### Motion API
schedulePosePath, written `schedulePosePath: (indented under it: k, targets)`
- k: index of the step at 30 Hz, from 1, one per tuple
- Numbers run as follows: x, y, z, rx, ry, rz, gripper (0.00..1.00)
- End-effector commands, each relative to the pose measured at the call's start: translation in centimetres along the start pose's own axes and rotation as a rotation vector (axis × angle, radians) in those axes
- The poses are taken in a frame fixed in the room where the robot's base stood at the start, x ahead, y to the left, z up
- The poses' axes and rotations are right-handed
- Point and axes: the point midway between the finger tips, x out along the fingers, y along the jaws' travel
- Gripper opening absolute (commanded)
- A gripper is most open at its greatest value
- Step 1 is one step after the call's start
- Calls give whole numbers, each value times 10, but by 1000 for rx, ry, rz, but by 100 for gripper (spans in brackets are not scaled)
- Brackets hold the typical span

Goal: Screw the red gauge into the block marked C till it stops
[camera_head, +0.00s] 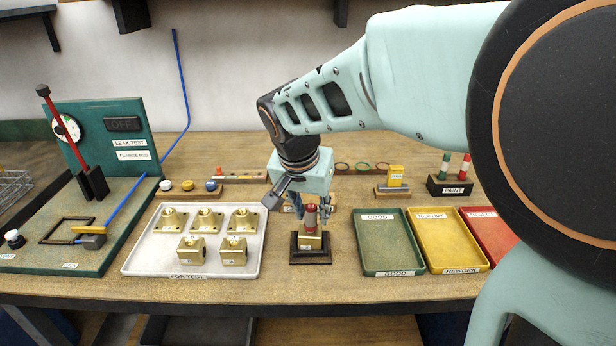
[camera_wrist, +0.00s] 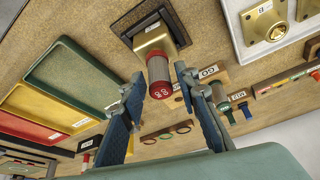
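The red gauge (camera_head: 310,219) has a grey body and a red end with white marks. It stands upright at the top of a brass block (camera_head: 310,241) that sits in a dark square holder (camera_head: 310,258). In the wrist view the gauge (camera_wrist: 159,76) meets the block (camera_wrist: 152,38); how deep it sits in the hole cannot be told. The block's small label is too small to read surely. My gripper (camera_wrist: 158,84) is open, its fingers on either side of the gauge, with gaps showing. In the head view my gripper (camera_head: 298,202) is just above the holder.
A white tray (camera_head: 142,256) with several brass parts stands left. Green (camera_head: 388,240), yellow (camera_head: 446,243) and red (camera_head: 486,232) trays stand right. A leak-test stand (camera_head: 70,237) is far left. Small racks, including a paint stand (camera_head: 450,189), line the back.

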Motion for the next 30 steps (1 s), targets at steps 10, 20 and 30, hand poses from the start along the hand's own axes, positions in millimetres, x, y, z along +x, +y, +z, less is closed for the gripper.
schedulePosePath:
  k: [10, 20, 30]
  targets:
    - [-3, 1, -1, -248, -1, -103, 29]
    - [-2, 0, -1, -451, -1, -188, 29]
    - [0, 0, -1, -643, 0, -267, 29]
